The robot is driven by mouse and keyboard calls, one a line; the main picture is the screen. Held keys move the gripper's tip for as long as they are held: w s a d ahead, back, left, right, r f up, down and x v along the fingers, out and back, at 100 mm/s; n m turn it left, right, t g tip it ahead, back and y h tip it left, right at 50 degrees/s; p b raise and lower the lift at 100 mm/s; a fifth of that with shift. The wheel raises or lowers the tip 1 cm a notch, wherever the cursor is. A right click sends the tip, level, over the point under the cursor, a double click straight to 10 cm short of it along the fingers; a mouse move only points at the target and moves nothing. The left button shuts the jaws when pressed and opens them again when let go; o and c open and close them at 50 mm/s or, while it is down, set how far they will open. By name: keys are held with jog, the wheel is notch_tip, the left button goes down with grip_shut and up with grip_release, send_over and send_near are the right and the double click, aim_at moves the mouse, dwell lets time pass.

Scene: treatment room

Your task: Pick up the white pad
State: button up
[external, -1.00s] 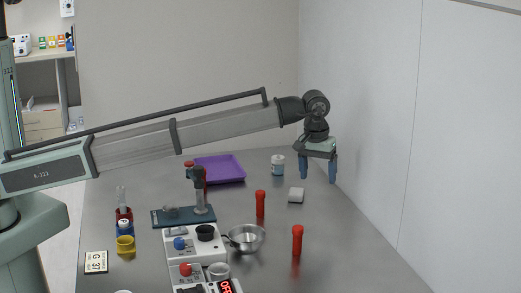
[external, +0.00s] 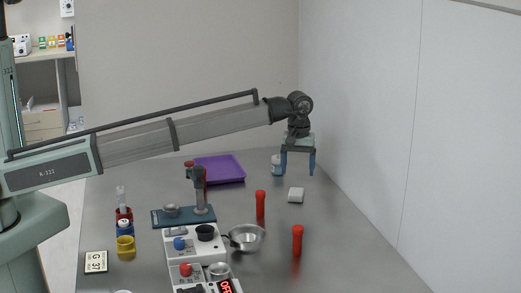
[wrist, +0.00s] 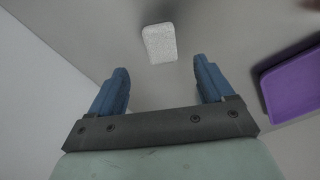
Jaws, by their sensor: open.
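The white pad (external: 296,195) is a small pale block lying on the grey metal table, right of the red-topped upright cylinders' back one. In the wrist view the white pad (wrist: 160,43) lies ahead of the fingertips, roughly centred between them. My gripper (external: 298,170) is open and empty, above and behind the pad in the external view. Its two blue fingers also show in the wrist view (wrist: 162,76), apart, with nothing between them. The pad is fully visible and not touched.
Two red cylinders (external: 260,204) (external: 297,240) stand near the pad. A white jar (external: 276,166) stands behind my gripper, partly hidden. A purple tray (external: 219,170), a metal bowl (external: 246,238) and a control box (external: 194,246) are to the left. A wall (external: 450,150) borders the right side.

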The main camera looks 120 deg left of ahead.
aim_at(296, 191)
jog(key=shift+d+f, duration=0.1)
jog(key=shift+f, duration=3.6)
jog(key=shift+c, duration=0.3)
jog(key=c, duration=1)
